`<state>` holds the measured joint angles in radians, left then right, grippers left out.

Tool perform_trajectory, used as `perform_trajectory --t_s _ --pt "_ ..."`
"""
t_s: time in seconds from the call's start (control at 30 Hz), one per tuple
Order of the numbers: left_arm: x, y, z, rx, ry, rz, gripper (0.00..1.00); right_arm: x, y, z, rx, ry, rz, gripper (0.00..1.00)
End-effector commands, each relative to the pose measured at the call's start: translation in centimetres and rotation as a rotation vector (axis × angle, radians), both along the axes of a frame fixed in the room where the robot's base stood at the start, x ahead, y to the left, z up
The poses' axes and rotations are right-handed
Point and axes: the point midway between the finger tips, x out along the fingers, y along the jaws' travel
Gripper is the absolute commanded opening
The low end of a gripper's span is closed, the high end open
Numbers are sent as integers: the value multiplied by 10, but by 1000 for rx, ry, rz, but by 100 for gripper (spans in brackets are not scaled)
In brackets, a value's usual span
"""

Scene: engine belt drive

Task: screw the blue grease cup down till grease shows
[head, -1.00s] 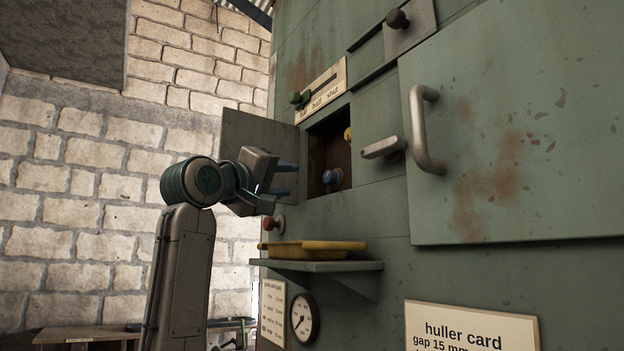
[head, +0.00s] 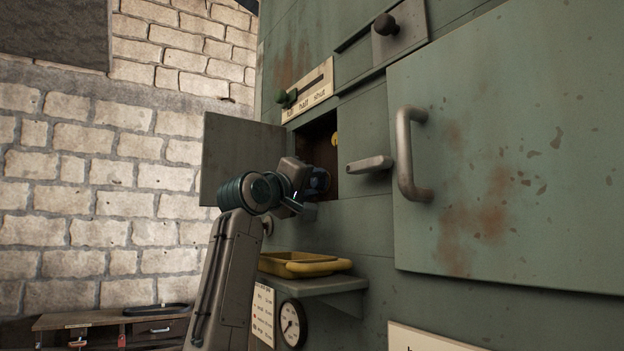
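My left gripper (head: 306,184) is at the mouth of an open recess (head: 321,145) in the green machine, at its lower left. The gripper body faces into the opening and its fingertips are mostly hidden. I cannot tell whether they are open or shut on something. The blue grease cup sits low in that recess in the earlier frame; now the gripper covers its place and I cannot make it out clearly. My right gripper is not in view.
The recess's door (head: 238,155) stands open to the left, just behind my arm. A shelf (head: 325,285) below carries a yellow tray (head: 300,265). A grey lever (head: 370,164) and a large handle (head: 408,155) stick out to the right.

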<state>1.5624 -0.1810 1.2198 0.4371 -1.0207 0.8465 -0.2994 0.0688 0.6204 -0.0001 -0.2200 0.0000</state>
Motion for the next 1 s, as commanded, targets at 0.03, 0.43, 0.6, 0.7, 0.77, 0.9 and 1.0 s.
perform_trajectory --t_s 0.03,0.43,0.6,0.7,0.77,0.9,1.0 --pt "0 0 0 0 0 0 37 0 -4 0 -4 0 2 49" --pt "0 1 0 1 -1 0 5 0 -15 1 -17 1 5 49" --pt "0 1 -2 15 -19 1 5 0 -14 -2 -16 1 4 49" --pt "1 1 -3 37 -50 0 5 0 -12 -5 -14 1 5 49" --pt "1 1 -3 56 -76 1 5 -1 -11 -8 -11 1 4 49" --pt "2 2 -5 111 -153 0 5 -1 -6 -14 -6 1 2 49" --pt "2 3 -5 157 -216 2 5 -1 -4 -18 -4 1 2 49"
